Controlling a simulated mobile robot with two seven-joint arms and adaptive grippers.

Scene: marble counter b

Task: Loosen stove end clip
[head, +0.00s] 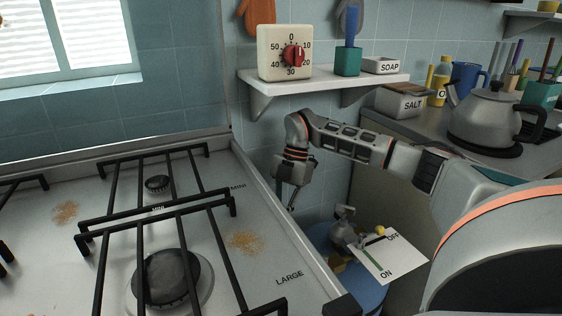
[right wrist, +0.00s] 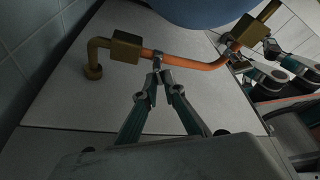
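In the right wrist view an orange hose (right wrist: 185,62) runs between a brass elbow fitting (right wrist: 126,49) at left and brass fittings (right wrist: 250,31) at right. A small silver clip (right wrist: 157,59) sits around the hose near the left fitting. My right gripper (right wrist: 160,80) has its fingertips drawn together at the clip, which they appear to pinch. In the head view this gripper (head: 291,194) hangs beside the stove's right edge. Grey and teal parts (right wrist: 280,72), apparently my left gripper, show near the right-hand fittings; their finger state is unclear.
The stove (head: 262,268) with black grates fills the left. A blue gas bottle (head: 322,238) and an OFF/ON card (head: 398,255) are low in the gap beside it. A shelf (head: 340,82) holds a timer (head: 285,52). A kettle (head: 492,118) stands on the right counter.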

